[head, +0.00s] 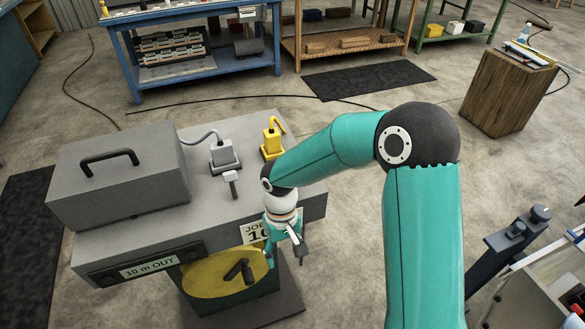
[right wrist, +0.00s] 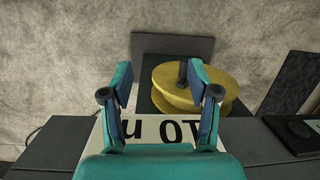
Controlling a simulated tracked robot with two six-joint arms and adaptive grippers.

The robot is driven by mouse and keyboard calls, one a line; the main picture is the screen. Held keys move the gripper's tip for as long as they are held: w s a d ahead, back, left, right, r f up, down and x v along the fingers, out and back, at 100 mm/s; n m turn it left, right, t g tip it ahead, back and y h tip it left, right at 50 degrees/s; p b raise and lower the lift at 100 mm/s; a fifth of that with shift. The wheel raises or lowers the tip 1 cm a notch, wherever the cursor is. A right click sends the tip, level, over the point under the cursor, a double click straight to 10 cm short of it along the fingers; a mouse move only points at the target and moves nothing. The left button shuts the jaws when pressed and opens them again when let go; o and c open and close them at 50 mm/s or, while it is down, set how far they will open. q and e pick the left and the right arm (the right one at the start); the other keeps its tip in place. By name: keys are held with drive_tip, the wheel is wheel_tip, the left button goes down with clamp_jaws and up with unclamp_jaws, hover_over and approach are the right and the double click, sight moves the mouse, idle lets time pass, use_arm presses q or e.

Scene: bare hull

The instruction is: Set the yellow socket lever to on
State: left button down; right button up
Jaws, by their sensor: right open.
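The yellow socket (head: 271,145) stands on the grey bench top, right of the grey socket, with a bent yellow piece rising from its top. I cannot tell whether that piece is the lever or which setting it is in. My right gripper (head: 286,256) is open and empty. It hangs in front of the bench's front edge, lower and nearer than the yellow socket and apart from it. In the right wrist view the spread fingers (right wrist: 161,88) point toward a yellow round drum (right wrist: 165,85); the yellow socket is not in that view. My left gripper is not in view.
A grey box (head: 120,175) with a black handle fills the bench's left side. A grey socket (head: 224,157) with a cable and a small pale T-shaped piece (head: 231,182) stand between. The drum (head: 225,275) with a dark crank sits below the bench top. A wooden block (head: 505,92) stands right.

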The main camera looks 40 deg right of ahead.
drive_tip(key=w+d+r+m+t+h, duration=0.1)
drive_tip(key=d+r+t, duration=0.25)
drive_tip(key=r, duration=1.15)
drive_tip(key=w+d+r+t+h, duration=0.1)
drive_tip(key=w+d+r+t, duration=0.2)
drive_tip(key=r, duration=1.2)
drive_tip(key=x, duration=1)
drive_tip(key=s+d+x, duration=0.1)
drive_tip(key=x, duration=0.5)
drive_tip(key=shift+f+p, duration=0.2)
drive_tip(key=shift+p, duration=0.15)
drive_tip(key=shift+s, duration=0.1)
clamp_jaws()
